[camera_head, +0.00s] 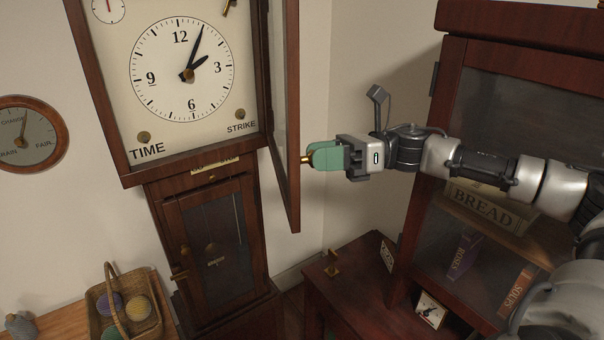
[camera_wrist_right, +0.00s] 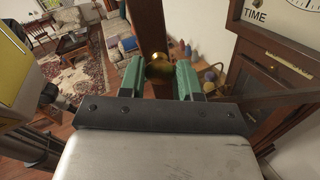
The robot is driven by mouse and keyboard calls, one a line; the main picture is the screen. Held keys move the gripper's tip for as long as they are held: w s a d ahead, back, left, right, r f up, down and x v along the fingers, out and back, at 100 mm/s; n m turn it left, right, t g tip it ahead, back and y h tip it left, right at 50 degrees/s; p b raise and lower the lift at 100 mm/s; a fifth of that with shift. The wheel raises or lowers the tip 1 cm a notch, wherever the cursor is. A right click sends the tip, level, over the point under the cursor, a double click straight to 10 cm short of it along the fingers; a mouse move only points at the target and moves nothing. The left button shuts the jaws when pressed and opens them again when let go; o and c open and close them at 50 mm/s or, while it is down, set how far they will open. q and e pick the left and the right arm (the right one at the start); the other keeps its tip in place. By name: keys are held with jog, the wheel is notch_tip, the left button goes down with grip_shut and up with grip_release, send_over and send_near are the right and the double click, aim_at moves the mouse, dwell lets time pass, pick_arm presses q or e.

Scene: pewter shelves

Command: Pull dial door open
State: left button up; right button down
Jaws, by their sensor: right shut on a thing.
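The tall wooden clock has a white dial (camera_head: 182,70) with black hands. Its glazed dial door (camera_head: 288,110) is hinged and stands swung out from the dial, its wooden frame seen nearly edge-on in the head view. A small brass knob (camera_wrist_right: 160,67) sits on the door's frame. My right gripper (camera_head: 308,158) has its green fingers shut on this knob, one finger on each side in the right wrist view. The fingers hide part of the knob in the head view. My left gripper is not in view.
A dark glazed cabinet (camera_head: 510,75) with a BREAD sign stands at the right, behind my right arm. A low wooden cabinet (camera_head: 350,285) stands below the gripper. A wicker basket (camera_head: 105,302) with yarn balls sits at lower left. A round barometer (camera_head: 28,138) hangs left.

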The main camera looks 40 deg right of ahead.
jog(key=shift+s+d+r+n+g+y+b, duration=0.15)
jog(key=shift+d+g+b, duration=0.1)
jog(key=shift+d+b, duration=0.25)
jog(key=shift+s+d+f+n+g+y+b, duration=0.1)
jog(key=shift+s+d+n+g+b, duration=0.1)
jog(key=shift+d+b, duration=0.3)
jog(key=shift+s+d+r+n+g+y+b, duration=0.15)
jog(key=shift+d+g+b, duration=0.15)
jog(key=shift+d, duration=0.35)
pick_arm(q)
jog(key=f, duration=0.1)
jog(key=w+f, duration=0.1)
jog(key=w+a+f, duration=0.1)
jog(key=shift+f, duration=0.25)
pick_arm(e)
jog(key=c, duration=0.8)
grip_release()
jog(key=shift+a+f, duration=0.1)
jog(key=shift+f, duration=0.05)
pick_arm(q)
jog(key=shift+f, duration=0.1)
